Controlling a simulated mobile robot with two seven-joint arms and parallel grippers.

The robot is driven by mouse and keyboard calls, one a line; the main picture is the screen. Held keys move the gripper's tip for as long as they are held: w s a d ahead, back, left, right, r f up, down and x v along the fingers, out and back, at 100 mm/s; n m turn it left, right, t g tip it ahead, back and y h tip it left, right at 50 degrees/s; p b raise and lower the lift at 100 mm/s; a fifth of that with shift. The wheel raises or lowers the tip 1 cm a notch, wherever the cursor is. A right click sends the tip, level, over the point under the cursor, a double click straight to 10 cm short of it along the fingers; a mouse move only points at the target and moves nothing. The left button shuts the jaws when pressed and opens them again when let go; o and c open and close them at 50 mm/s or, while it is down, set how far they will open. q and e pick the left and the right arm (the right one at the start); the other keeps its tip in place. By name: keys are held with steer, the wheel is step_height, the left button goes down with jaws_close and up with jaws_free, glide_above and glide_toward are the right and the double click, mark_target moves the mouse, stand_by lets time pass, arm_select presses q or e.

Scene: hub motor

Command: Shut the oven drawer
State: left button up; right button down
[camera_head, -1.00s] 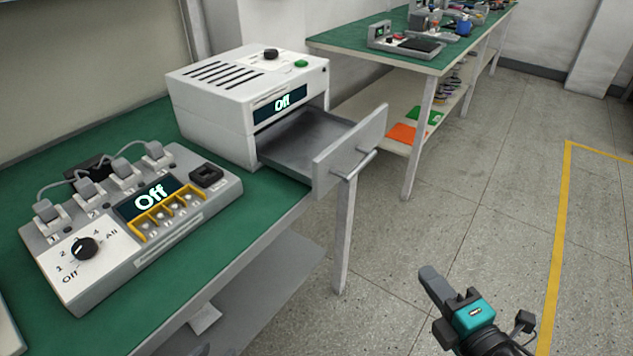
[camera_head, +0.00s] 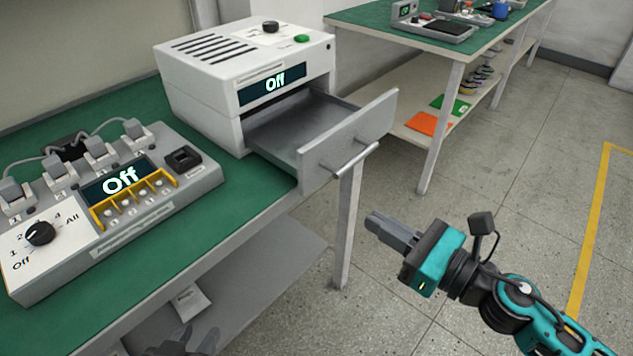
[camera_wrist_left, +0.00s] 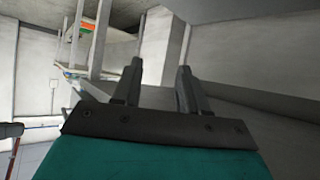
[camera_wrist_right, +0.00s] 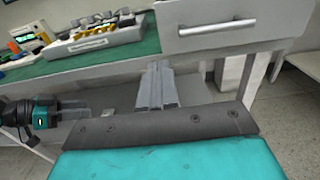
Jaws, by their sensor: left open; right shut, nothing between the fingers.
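The white oven (camera_head: 245,75) stands on the green bench and its display reads "Off". Its grey drawer (camera_head: 345,140) is pulled well out, empty, with a bar handle (camera_head: 350,160) across the front. In the right wrist view the drawer front (camera_wrist_right: 260,15) is at the top right, above the fingers. My right gripper (camera_head: 370,220) is shut and empty, in front of and below the drawer, apart from it. My left gripper (camera_head: 200,335) is partly in view at the bottom, low by the bench's lower shelf; in the left wrist view it (camera_wrist_left: 158,72) is open and empty.
A control box (camera_head: 110,205) with a dial and "Off" display sits left of the oven. The bench leg (camera_head: 347,225) stands below the drawer. A second green-topped table (camera_head: 375,20) is behind. The floor to the right is clear.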

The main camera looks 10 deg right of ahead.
steer(key=p, duration=0.3)
glide_toward(305, 177)
steer(key=x, duration=0.5)
steer(key=shift+a+r, duration=0.1)
steer(key=shift+a, duration=0.05)
steer(key=shift+x, duration=0.8)
arm_select(q)
steer(key=shift+s+a+r+y, duration=0.35)
steer(key=shift+s+a, duration=0.25)
steer(key=shift+a, duration=0.2)
arm_select(e)
steer(key=shift+w, duration=0.1)
